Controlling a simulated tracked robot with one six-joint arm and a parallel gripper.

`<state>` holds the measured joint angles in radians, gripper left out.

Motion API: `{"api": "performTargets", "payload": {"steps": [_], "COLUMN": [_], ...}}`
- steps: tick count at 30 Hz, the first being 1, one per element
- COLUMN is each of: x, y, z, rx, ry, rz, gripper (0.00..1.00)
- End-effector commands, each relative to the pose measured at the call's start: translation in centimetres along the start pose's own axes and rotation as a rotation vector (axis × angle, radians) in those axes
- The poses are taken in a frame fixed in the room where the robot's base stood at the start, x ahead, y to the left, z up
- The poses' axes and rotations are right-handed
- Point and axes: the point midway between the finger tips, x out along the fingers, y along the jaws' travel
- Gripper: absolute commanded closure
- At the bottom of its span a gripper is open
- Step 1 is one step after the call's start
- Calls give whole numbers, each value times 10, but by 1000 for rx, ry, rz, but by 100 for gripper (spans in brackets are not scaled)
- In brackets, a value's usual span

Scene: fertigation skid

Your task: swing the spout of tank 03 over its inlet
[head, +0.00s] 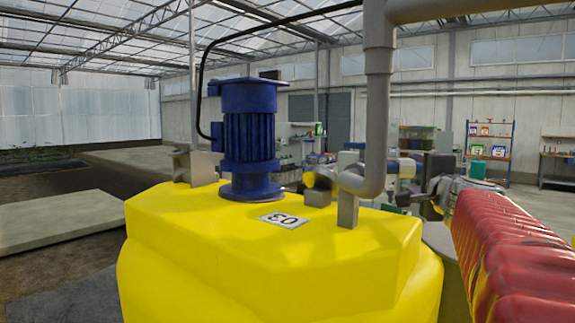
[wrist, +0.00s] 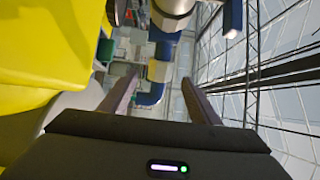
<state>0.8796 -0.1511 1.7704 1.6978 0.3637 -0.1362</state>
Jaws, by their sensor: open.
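The yellow tank (head: 260,255) with an upside-down "03" label (head: 283,220) fills the lower middle of the head view. A grey pipe (head: 378,100) comes down over its right side and bends at an elbow (head: 368,185) just above the lid. I cannot tell for sure whether this pipe is the spout. A small yellow-ended fitting (head: 318,180) is left of the elbow. No open inlet is clear to see. My gripper (wrist: 160,78) is open and empty in the wrist view. A blue pipe (wrist: 152,97) with a cream band shows beyond its fingers, at unclear distance.
A blue motor (head: 250,140) stands on the lid, with a black cable arching over to the right. The tank's yellow side (wrist: 55,45) is close at the left of the wrist view. Shelves (head: 490,150) stand far back right. A pale slab (head: 70,220) lies left.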

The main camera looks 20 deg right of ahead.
Motion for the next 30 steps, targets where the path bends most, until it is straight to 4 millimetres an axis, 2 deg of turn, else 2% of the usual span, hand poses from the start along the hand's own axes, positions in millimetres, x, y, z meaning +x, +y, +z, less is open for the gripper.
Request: {"api": "performTargets", "payload": {"steps": [30], "x": [112], "y": [0], "z": [-1], "rx": [0], "ry": [2], "rz": [0], "gripper": [44]}}
